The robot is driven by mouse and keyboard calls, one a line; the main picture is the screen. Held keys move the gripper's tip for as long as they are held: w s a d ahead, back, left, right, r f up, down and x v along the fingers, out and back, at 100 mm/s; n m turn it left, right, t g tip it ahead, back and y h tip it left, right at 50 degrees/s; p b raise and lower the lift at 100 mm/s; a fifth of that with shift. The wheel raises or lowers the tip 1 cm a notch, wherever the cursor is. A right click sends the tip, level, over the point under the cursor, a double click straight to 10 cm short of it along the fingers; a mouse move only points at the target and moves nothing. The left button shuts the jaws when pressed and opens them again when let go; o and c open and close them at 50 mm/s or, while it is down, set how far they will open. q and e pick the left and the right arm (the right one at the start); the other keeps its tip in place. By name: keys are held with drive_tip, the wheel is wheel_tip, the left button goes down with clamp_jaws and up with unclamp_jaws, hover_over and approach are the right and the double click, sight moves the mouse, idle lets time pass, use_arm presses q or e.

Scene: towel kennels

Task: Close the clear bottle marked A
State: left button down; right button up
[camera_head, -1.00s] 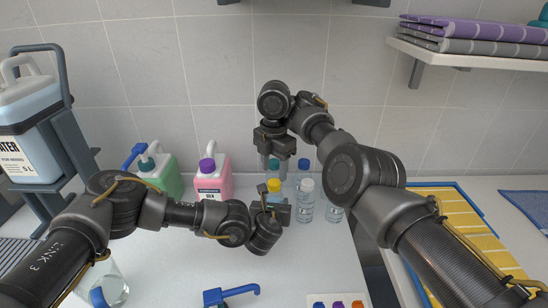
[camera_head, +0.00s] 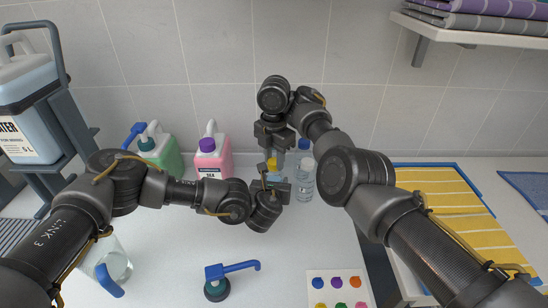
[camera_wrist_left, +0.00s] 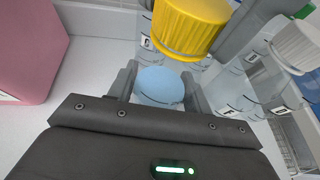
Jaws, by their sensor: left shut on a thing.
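A clear bottle with a yellow cap (camera_head: 271,164) stands among small clear bottles near the wall. In the left wrist view the yellow cap (camera_wrist_left: 188,25) sits at the top of the bottle, with light-blue liquid (camera_wrist_left: 160,85) below it. My left gripper (camera_wrist_left: 158,88) is shut around this bottle's body, one finger on each side. My right gripper (camera_head: 276,148) points down from above, close over the yellow cap; its fingers look apart. I cannot tell whether they touch the cap. The letter on the held bottle is hidden.
A clear bottle (camera_head: 303,183) and a blue cap (camera_head: 304,145) are right of the grippers. Pink (camera_head: 214,158) and green (camera_head: 166,157) jugs stand left. A blue-handled pump (camera_head: 217,287) and a paint-spot card (camera_head: 338,292) lie in front. The counter's middle is clear.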

drive_tip(key=shift+c, duration=0.6)
drive_tip(key=m, duration=0.3)
drive_tip(key=o, duration=1.1)
drive_tip(key=shift+c, duration=0.2)
drive_tip(key=shift+r, duration=2.25)
drive_tip(key=shift+c, duration=0.3)
drive_tip(key=shift+r+n, duration=1.5)
drive_tip(key=shift+r, duration=0.25)
